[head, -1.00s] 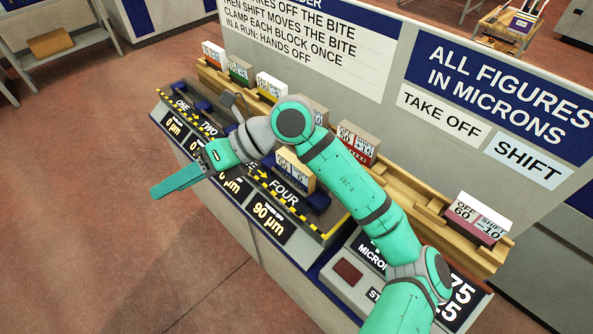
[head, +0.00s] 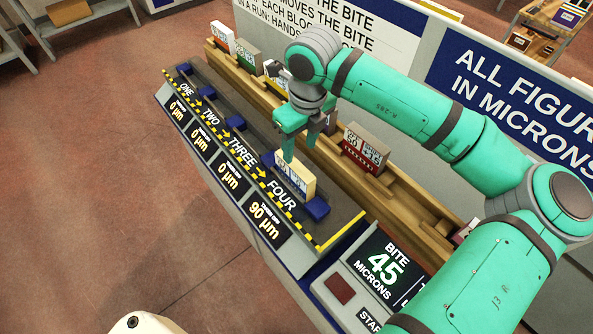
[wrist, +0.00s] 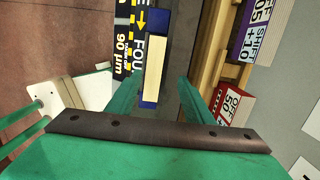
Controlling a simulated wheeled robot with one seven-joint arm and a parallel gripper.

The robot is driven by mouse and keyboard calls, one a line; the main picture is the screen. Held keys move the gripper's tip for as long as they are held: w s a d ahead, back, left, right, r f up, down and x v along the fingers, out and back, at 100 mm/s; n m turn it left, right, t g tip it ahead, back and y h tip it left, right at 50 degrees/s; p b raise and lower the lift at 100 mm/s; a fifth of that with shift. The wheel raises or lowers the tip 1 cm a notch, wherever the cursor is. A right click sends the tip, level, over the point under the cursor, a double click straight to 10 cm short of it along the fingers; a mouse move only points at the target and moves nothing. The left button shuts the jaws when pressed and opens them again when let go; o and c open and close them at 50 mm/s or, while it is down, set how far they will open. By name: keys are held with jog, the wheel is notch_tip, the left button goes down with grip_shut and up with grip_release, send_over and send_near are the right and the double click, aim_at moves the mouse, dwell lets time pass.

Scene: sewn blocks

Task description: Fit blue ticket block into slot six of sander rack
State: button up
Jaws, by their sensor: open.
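The cream-topped block with a white and blue ticket face (head: 297,178) stands upright in the blue clamp at station FOUR. In the wrist view, its top (wrist: 153,72) is a cream bar between blue clamp ends. My gripper (head: 300,147) is open and empty, pointing down just above and behind this block. In the wrist view, my two fingers lie left and right of the block's line. The wooden rack (head: 405,190) runs behind the stations. It has a bare stretch between the red block (head: 364,150) and the mauve block (head: 464,232), which my arm partly hides. No slot numbers are legible.
Orange (head: 222,37), green (head: 248,57) and yellow (head: 277,75) blocks stand at the rack's left. A purple block (wrist: 252,35) shows in the wrist view. The sign board (head: 410,70) rises behind the rack. The console (head: 375,275) reads BITE 45 microns.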

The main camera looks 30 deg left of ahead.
aim_at(295, 164)
jog(key=shift+s+a+f, duration=0.1)
jog(key=shift+s+f, duration=0.1)
jog(key=shift+f, duration=1)
jog(key=f, duration=0.3)
jog(key=shift+s+a+f, duration=0.3)
jog(key=shift+s+f, duration=0.1)
jog(key=shift+w+a+f, duration=0.1)
jog(key=shift+f, duration=0.6)
grip_shut()
jog(key=shift+r, duration=0.1)
